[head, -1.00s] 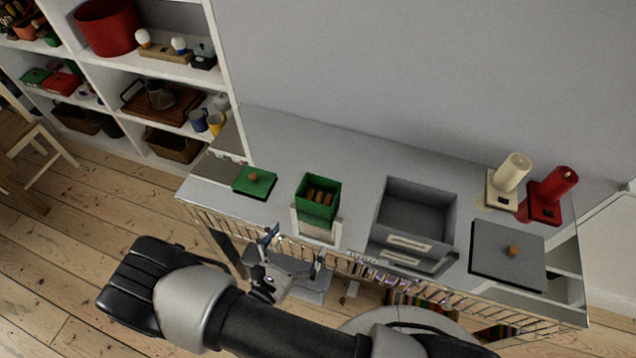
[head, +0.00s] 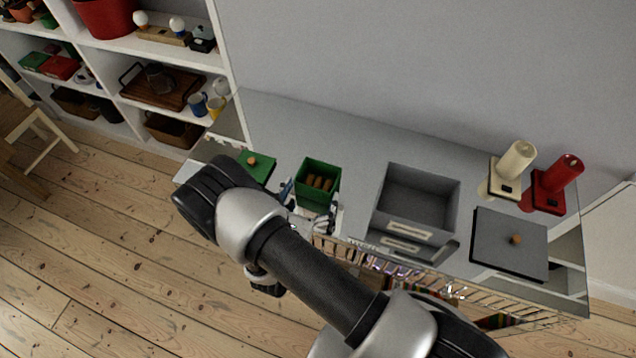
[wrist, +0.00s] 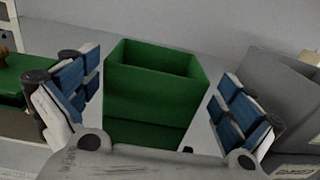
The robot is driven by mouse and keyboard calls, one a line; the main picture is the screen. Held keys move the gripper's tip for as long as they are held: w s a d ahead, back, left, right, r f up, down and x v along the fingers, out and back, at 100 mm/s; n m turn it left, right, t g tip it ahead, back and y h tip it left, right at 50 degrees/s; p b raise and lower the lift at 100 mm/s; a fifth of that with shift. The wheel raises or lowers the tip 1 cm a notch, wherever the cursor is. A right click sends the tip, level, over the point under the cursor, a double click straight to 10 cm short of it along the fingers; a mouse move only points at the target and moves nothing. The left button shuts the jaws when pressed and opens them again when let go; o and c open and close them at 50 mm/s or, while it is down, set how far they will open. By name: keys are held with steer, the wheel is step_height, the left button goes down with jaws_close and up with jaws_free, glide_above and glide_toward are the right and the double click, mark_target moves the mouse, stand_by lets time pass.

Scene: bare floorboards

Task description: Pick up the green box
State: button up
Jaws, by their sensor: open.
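The green box (head: 317,184) is open-topped and stands on the grey tabletop, with several brown items inside in the head view. In the wrist view the green box (wrist: 150,95) stands upright between my gripper's two blue-padded fingers. My gripper (wrist: 160,105) is open, with one finger on each side of the box and a gap visible on both sides. A green lid (head: 258,166) with a brown knob lies left of the box, partly behind my arm.
A larger open grey box (head: 420,195) stands right of the green box. A grey lid (head: 510,245) with a knob lies farther right. The wall is behind the table.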

mark_target(323, 163)
steer(key=x, duration=0.3)
steer(key=b+x, duration=0.1)
steer(key=x, duration=0.1)
steer(key=shift+a+r, duration=0.1)
steer(key=shift+r, duration=0.15)
steer(key=shift+c, duration=0.2)
steer(key=c, duration=0.8)
steer(key=shift+o, duration=0.2)
steer(key=shift+r, duration=0.1)
